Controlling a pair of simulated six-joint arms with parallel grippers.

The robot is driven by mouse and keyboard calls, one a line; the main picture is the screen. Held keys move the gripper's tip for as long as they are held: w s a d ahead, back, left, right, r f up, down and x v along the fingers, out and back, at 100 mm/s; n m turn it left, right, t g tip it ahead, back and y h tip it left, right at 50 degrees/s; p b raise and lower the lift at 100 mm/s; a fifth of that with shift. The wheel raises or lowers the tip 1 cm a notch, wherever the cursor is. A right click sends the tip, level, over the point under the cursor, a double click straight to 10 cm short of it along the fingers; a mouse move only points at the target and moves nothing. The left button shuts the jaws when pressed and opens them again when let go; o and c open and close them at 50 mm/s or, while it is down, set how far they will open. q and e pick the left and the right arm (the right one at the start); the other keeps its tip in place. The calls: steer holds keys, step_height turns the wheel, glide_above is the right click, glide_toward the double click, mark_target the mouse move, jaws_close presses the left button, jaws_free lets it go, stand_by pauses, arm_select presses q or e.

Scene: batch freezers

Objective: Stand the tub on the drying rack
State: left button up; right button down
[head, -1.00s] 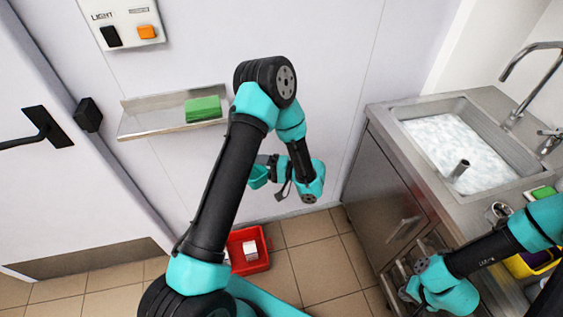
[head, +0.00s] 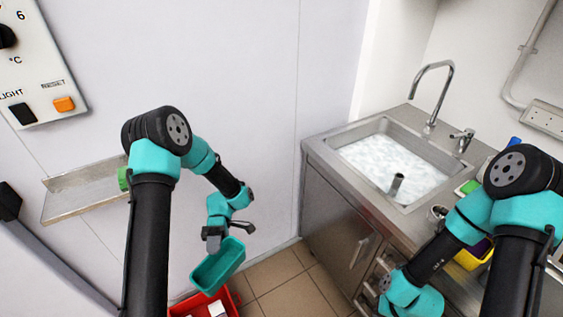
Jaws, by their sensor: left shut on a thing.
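A teal tub (head: 218,268) hangs tilted from my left gripper (head: 229,233), which is shut on it. The tub is in the air above the red crate, left of the sink cabinet. My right gripper (head: 386,283) is low in front of the sink cabinet, and its jaws are too unclear to read. I cannot clearly make out a drying rack in the head view.
A steel sink (head: 395,160) full of white foam or ice has a tap and an upright tube. A red crate (head: 232,302) stands on the tiled floor. A steel wall shelf (head: 85,190) holds a green block. A yellow container (head: 473,257) is partly hidden by my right arm.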

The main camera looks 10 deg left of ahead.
arm_select(q)
steer(key=w+d+r+n+t+h, duration=0.6)
steer(key=w+d+n+t+h, duration=0.2)
steer(key=w+n+t+h, duration=0.3)
steer(key=w+a+r+n+t+y, duration=0.1)
steer(key=w+a+r+n+t, duration=0.2)
steer(key=w+r+n+t, duration=0.8)
steer(key=w+r+t, duration=0.1)
steer(key=w+t, duration=0.3)
steer(key=t, duration=0.1)
steer(key=shift+r+t+y, duration=0.15)
steer(key=shift+t+y, duration=0.25)
